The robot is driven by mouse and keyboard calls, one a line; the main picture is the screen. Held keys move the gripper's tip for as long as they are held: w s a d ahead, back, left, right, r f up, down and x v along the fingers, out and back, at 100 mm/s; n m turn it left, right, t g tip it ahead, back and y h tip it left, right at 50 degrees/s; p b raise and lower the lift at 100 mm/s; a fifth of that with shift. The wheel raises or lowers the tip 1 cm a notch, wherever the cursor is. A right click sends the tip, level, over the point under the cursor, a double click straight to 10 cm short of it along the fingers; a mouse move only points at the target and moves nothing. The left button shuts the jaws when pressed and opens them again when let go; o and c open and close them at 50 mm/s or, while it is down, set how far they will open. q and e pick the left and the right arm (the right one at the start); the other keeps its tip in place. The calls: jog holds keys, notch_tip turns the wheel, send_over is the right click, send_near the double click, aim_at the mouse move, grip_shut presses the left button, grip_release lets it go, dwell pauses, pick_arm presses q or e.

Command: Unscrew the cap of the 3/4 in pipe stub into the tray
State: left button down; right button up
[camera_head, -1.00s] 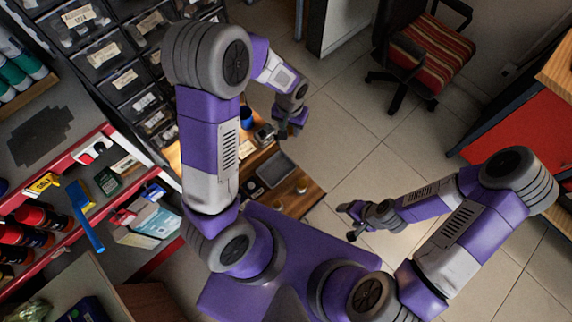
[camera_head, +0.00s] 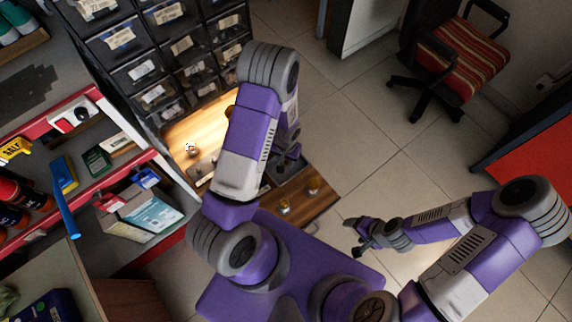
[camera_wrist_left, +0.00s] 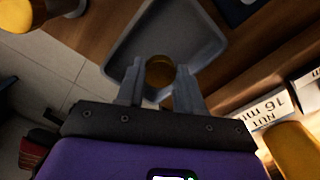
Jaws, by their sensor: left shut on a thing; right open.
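My left gripper (camera_head: 291,160) is shut on a round brass-coloured cap (camera_wrist_left: 159,72), seen between the fingertips in the left wrist view (camera_wrist_left: 160,85). The grey tray (camera_wrist_left: 190,25) lies behind and below the cap in that view. In the head view the gripper is over the tray (camera_head: 296,176), and the cap is hidden. I cannot tell how high above the tray floor the cap is. Brass-topped fittings (camera_head: 285,207) and (camera_head: 313,186) stand on the bench near the tray. No size marking on a stub is readable. My right gripper (camera_head: 362,237) is open and empty, over the floor.
The wooden bench (camera_head: 222,122) has drawer bins (camera_head: 180,45) behind it. A small fitting (camera_head: 192,151) stands at its left part. A red-edged shelf (camera_head: 125,185) with goods is at the left. A striped chair (camera_head: 460,60) stands on open tiled floor.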

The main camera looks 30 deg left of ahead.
aim_at(286, 163)
pick_arm(q)
notch_tip(286, 163, down, 4)
jog(key=shift+f+b, duration=0.2)
jog(key=shift+b, duration=0.35)
jog(key=shift+r, duration=0.1)
jog(key=shift+f, duration=0.25)
jog(key=c, duration=0.7)
grip_release()
jog(key=shift+r, duration=0.15)
jog(key=shift+r, duration=0.3)
notch_tip(286, 163, up, 12)
jog(key=p, duration=0.3)
jog(key=shift+f+p, duration=0.2)
jog(key=shift+p, duration=0.1)
